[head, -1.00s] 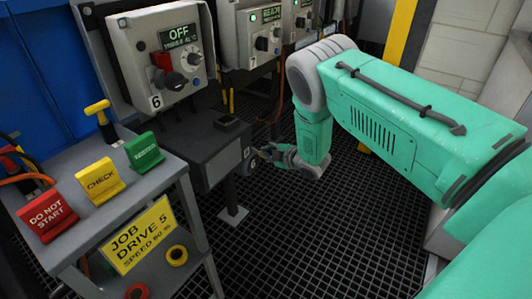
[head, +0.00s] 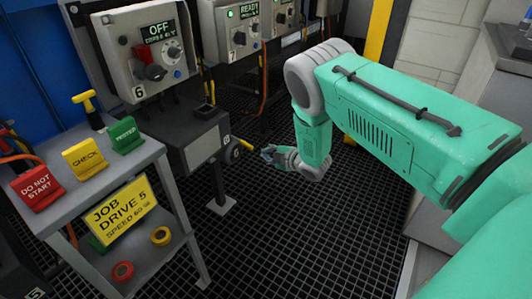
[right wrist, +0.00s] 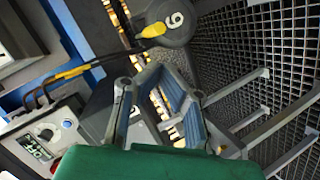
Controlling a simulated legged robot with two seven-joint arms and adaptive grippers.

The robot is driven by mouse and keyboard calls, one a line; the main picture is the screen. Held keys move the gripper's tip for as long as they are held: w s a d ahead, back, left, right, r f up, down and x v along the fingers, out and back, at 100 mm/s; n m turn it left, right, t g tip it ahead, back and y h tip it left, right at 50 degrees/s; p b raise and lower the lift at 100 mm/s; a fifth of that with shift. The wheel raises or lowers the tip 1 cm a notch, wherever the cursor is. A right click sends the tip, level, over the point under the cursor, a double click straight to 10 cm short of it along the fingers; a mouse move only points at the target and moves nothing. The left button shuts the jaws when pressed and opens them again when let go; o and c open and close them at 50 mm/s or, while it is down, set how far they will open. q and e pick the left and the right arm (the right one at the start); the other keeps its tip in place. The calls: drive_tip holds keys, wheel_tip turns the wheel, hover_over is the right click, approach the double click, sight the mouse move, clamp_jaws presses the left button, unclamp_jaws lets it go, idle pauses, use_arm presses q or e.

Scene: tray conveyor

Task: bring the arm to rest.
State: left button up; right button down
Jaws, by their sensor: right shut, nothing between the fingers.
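My right arm, green with grey joints, comes in from the right in the head view. Its gripper (head: 267,154) is low over the dark grating, shut and empty. It is just right of a dark drum end (head: 231,152) with a yellow handle (head: 246,145), with a gap between them. In the right wrist view the gripper's fingers (right wrist: 172,100) show beyond the green wrist housing. The drum end marked 6 (right wrist: 172,22) and its yellow handle (right wrist: 154,30) are above them there. My left gripper is not in view.
A cart (head: 150,152) at left carries red, yellow and green signs and a "JOB DRIVE 5" card (head: 120,212). Control box 6 (head: 150,50) reads OFF; box 7 (head: 237,30) stands behind. A grey cabinet (head: 470,110) is at right. The grating floor (head: 290,230) is open.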

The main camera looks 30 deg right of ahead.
drive_tip(key=shift+a, duration=0.15)
idle(0.3)
drive_tip(key=s+a+f+m+g+h+p, duration=0.1)
drive_tip(key=s+a+m+g+p, duration=0.3)
drive_tip(key=s, duration=0.7)
drive_tip(key=s+a+m+g+h+p, duration=0.1)
drive_tip(key=s+a+m+g+p, duration=0.3)
drive_tip(key=s, duration=0.8)
drive_tip(key=s+a+r+m+g+p, duration=0.1)
drive_tip(key=s+a+r+m+g, duration=0.1)
drive_tip(key=s, duration=0.8)
drive_tip(key=s+a+r+m+g+p, duration=0.2)
drive_tip(key=s+a+r+m, duration=0.1)
drive_tip(key=s, duration=0.8)
drive_tip(key=shift+r+m+g+h, duration=0.3)
drive_tip(key=shift+r+g, duration=0.1)
drive_tip(key=shift+r, duration=0.4)
